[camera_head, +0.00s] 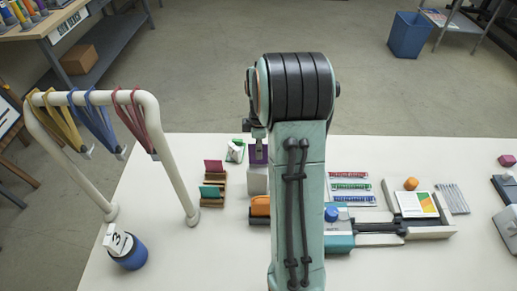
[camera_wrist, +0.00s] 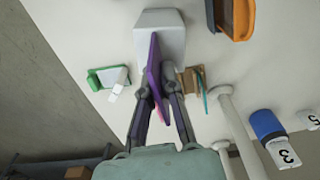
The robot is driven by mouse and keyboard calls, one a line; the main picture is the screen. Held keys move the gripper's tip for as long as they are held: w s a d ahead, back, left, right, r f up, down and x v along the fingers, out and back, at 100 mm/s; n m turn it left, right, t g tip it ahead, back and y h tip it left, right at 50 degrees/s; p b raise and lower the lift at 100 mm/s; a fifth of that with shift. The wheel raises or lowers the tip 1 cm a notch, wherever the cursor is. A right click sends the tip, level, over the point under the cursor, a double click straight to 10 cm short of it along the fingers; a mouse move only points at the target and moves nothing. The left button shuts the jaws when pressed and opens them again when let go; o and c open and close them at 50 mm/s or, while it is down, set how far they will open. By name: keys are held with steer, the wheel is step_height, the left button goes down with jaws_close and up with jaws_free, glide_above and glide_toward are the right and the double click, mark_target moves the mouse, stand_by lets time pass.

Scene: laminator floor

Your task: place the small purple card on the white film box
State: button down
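The small purple card (camera_wrist: 154,62) stands on edge between the fingers of my gripper (camera_wrist: 159,92) in the wrist view. The gripper is shut on it. The white film box (camera_wrist: 165,20) is just beyond the card's far end. In the head view the card (camera_head: 259,154) shows directly above the white film box (camera_head: 257,182), partly hidden by my arm. I cannot tell whether the card touches the box. Most of my gripper is hidden behind the arm in the head view.
An orange-topped block (camera_head: 260,206) is in front of the box. A white rack (camera_head: 178,165) with hanging straps stands further left.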

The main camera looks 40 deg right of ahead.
steer(key=shift+f, duration=0.1)
steer(key=c, duration=1.2)
jaws_free()
steer(key=shift+c, duration=0.2)
step_height(320, 180, up, 12)
steer(key=s+a+r+m, duration=0.1)
steer(key=s+a, duration=0.1)
steer(key=a, duration=0.5)
steer(key=s+a+r+m, duration=0.1)
steer(key=s+a+m, duration=0.15)
steer(key=a, duration=0.45)
steer(key=s+a+f+m, duration=0.4)
steer(key=s+a, duration=0.7)
steer(key=s, duration=0.3)
steer(key=shift+a+f+y, duration=0.2)
steer(key=shift+a+y, duration=0.2)
